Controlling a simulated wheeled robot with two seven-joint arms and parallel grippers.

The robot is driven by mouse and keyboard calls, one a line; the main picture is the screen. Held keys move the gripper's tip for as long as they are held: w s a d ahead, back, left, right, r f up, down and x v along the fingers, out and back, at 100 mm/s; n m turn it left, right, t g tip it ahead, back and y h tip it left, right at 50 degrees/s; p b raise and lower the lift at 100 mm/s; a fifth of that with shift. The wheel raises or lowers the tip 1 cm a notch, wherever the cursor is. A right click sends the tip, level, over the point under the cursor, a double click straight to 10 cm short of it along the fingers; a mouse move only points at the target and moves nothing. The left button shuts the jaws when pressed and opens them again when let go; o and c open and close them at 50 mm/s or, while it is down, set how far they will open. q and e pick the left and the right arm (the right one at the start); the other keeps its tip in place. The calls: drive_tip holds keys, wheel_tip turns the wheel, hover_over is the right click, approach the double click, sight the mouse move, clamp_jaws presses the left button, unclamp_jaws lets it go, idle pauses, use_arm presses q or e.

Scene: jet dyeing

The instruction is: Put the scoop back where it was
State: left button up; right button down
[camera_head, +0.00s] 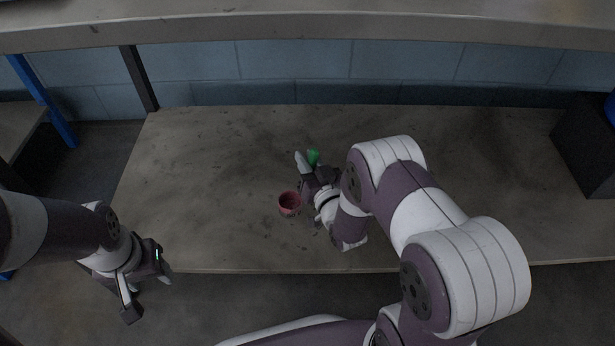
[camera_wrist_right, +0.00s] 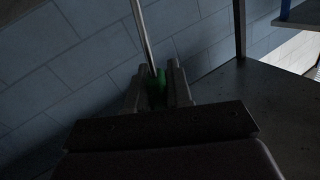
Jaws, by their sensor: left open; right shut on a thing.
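The scoop (camera_head: 314,156) shows as a small green piece at my right gripper (camera_head: 309,163) in the head view. In the right wrist view, the green part (camera_wrist_right: 157,88) sits between the two fingers of my right gripper (camera_wrist_right: 160,85), and a thin pale rod (camera_wrist_right: 142,35) runs up from it. My right gripper is shut on the scoop, above the table; the scoop's far end is out of view. My left gripper (camera_head: 148,295) is open and empty, off the table's front left edge.
A small red cup (camera_head: 289,203) stands on the grey table (camera_head: 200,180), just left of my right gripper. A black box (camera_head: 585,145) stands at the table's right end. A shelf (camera_head: 300,25) spans above the back. The table's left part is clear.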

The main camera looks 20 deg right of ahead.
wheel_tip(320, 180, down, 4)
drive_tip(key=shift+r+b, duration=0.1)
drive_tip(key=shift+b, duration=1)
use_arm(q)
wheel_tip(320, 180, down, 3)
drive_tip(key=shift+r, duration=0.1)
use_arm(e)
drive_tip(key=c, duration=1)
unclamp_jaws()
drive_tip(key=shift+r, duration=0.2)
